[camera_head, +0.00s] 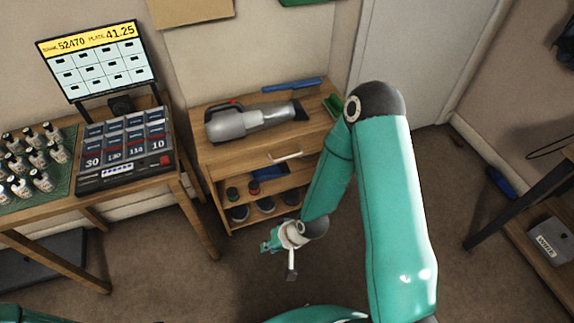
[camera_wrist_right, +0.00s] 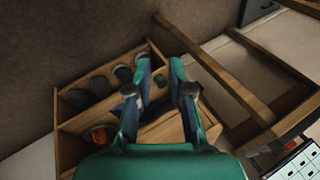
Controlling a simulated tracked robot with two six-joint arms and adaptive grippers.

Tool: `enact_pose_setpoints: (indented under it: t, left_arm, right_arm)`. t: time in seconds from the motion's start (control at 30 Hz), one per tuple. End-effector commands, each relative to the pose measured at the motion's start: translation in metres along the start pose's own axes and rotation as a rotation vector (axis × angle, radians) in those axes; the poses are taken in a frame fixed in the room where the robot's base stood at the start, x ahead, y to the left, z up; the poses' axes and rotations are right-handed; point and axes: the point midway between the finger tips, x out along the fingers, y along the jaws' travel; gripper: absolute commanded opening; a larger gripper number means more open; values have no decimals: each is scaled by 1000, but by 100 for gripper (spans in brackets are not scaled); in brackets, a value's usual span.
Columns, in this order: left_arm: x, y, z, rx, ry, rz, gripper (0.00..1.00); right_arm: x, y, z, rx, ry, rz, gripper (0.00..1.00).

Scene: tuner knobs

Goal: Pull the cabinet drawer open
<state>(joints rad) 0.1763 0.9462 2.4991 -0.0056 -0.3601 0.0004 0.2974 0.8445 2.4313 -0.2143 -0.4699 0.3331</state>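The wooden cabinet (camera_head: 219,155) stands against the wall in the head view. Its drawer (camera_head: 245,166) is under the top and looks shut, with a pale bar handle (camera_head: 285,157) on its front. My right gripper (camera_head: 270,244) is in front of the cabinet, lower in the picture than the handle and apart from it. In the right wrist view my right gripper (camera_wrist_right: 160,92) shows two spread fingers with nothing between them. The cabinet (camera_wrist_right: 72,127) shows behind the fingers there; I cannot make out the handle in that view. My left gripper is out of view.
A grey handheld vacuum (camera_head: 245,122) and a blue bar (camera_head: 291,85) lie on the cabinet top. Shoes (camera_head: 265,205) sit on its lower shelves. A wooden table (camera_head: 150,190) with a price display (camera_head: 98,62) stands left. Carpet in front is mostly clear.

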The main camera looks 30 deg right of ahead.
Motion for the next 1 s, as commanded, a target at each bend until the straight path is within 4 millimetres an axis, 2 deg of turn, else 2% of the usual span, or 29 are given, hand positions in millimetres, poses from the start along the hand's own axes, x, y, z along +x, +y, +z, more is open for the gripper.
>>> enact_pose_setpoints:
  t: [0.03,0.17,0.3,0.4,0.5,0.6,0.73,0.83,1.0]
  left_arm:
    - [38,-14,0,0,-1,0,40]
    - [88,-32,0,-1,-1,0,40]
    - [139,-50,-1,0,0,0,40]
    - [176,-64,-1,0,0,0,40]
    - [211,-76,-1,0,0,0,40]
    - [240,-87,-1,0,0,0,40]
    - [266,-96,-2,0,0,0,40]
    - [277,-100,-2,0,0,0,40]
    - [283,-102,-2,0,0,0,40]
  right_arm:
    - [27,19,-24,66,78,-31,20]
    - [44,47,-90,244,265,-145,20]
    - [45,82,-151,415,433,-297,20]
    - [38,108,-185,514,526,-417,20]
    - [26,134,-209,594,589,-539,20]
    - [12,156,-224,652,621,-645,20]
    - [-4,176,-231,697,628,-745,20]
    - [-12,184,-233,719,621,-791,20]
    - [-18,186,-236,735,611,-821,20]
